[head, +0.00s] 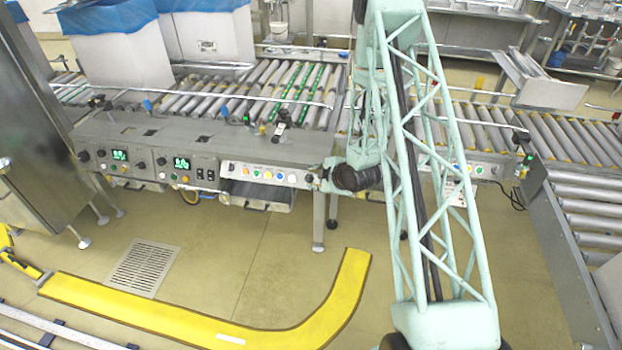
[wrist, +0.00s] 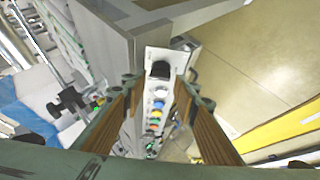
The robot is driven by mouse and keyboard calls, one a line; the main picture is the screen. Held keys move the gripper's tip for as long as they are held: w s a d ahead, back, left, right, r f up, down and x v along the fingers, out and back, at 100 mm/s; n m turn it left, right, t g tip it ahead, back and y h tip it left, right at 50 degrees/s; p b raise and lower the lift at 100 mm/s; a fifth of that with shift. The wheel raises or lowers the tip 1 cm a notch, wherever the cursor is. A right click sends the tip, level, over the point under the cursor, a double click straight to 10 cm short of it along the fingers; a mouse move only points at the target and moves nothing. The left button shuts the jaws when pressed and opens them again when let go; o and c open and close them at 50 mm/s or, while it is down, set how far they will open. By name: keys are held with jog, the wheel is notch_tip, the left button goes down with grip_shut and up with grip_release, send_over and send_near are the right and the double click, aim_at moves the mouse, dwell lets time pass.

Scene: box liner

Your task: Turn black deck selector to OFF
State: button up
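The black deck selector (wrist: 160,70) is a dark knob at the top end of a pale control panel (wrist: 152,53) in the wrist view. My gripper (wrist: 158,88) is open, its two wood-brown fingers spread on either side of the panel. Nothing is between the fingers in a grip; the selector appears beyond the tips, slightly above the middle of the gap. The knob's pointer direction and label are too small to read. In the head view my gripper (head: 322,178) is at the right end of the button panel (head: 268,184), and the selector is not clearly visible there.
A white button (wrist: 160,90) and several coloured buttons line up beside the selector. A grey frame post (wrist: 118,45) stands close to the panel. Roller conveyors (head: 290,85) and lined boxes (head: 125,55) lie behind. The floor in front holds a yellow curved strip (head: 180,319).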

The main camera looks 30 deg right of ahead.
jog(key=v, duration=0.8)
jog(key=shift+s+r, duration=0.25)
jog(key=shift+s, duration=0.1)
dwell(0.3)
jog(key=s+a+r+m+g+h, duration=0.1)
jog(key=a+r+m+g, duration=0.15)
jog(key=r, duration=1.45)
jog(key=s+a+r+m, duration=0.1)
jog(key=s+a+r, duration=0.2)
jog(key=r, duration=0.2)
jog(key=s+a+r+m+g+h, duration=0.1)
jog(key=s+a+r, duration=0.1)
jog(key=s+r, duration=0.25)
jog(key=s+a+r+m, duration=0.2)
jog(key=s+a+r, duration=0.1)
jog(key=r, duration=0.3)
jog(key=s+a+r+m, duration=0.2)
jog(key=s+a+r, duration=0.2)
jog(key=s, duration=0.7)
jog(key=s+a+r+m+g+y, duration=0.1)
jog(key=s+a+r, duration=0.4)
jog(key=s, duration=0.6)
jog(key=s+a+r+m+g, duration=0.1)
jog(key=s+a+r+m, duration=0.2)
jog(key=s, duration=0.8)
notch_tip(320, 180, up, 2)
jog(key=shift+s+a+r, duration=0.25)
jog(key=shift+a, duration=1)
